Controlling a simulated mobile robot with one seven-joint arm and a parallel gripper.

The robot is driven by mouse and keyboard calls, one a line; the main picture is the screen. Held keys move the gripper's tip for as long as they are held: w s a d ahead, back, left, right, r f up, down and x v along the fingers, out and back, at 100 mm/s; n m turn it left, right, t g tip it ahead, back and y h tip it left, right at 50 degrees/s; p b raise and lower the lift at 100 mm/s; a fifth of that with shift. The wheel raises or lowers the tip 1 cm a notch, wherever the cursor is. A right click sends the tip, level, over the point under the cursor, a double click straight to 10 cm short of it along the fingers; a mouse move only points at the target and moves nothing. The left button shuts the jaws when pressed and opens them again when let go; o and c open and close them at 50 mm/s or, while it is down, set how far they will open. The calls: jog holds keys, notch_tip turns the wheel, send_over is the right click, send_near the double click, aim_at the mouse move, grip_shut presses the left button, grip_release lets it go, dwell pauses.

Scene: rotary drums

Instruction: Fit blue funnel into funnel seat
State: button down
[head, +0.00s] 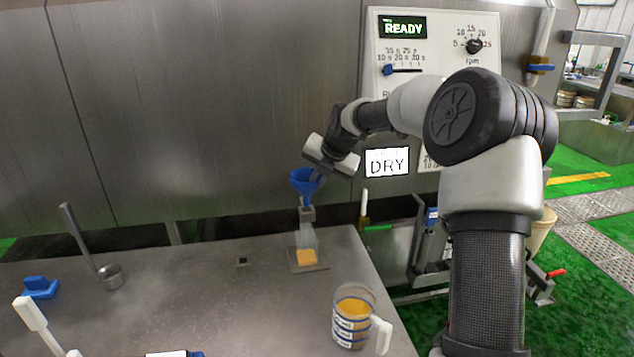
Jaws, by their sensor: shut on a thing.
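The blue funnel (303,187) is upright, wide mouth up, with its cone narrowing downward. My gripper (316,174) is shut on the funnel's right side near the rim. Directly below is a small grey metal piece (307,215), apparently the funnel seat, on top of a clear vessel (307,239). The funnel's lower end lines up with this grey piece in the head view. I cannot tell whether the spout is inside it or just above or in front of it. The fingertips are small and partly hidden by the gripper body.
A measuring jug (348,325) with orange contents stands at the table's front right. A metal ladle (110,277), a blue object (40,287) and a white-handled tool (32,313) are at left. The steel table (210,315) is clear in the middle. A control panel reading READY (430,55) is behind.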

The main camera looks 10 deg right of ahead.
jog(key=shift+f, duration=0.15)
dwell(0.8)
jog(key=shift+f+b, duration=0.3)
jog(key=shift+f, duration=0.05)
jog(key=shift+f+b, duration=1.25)
jog(key=shift+f, duration=0.7)
jog(key=c, duration=1.8)
grip_release()
jog(key=v, duration=1.7)
jog(key=shift+r, duration=0.3)
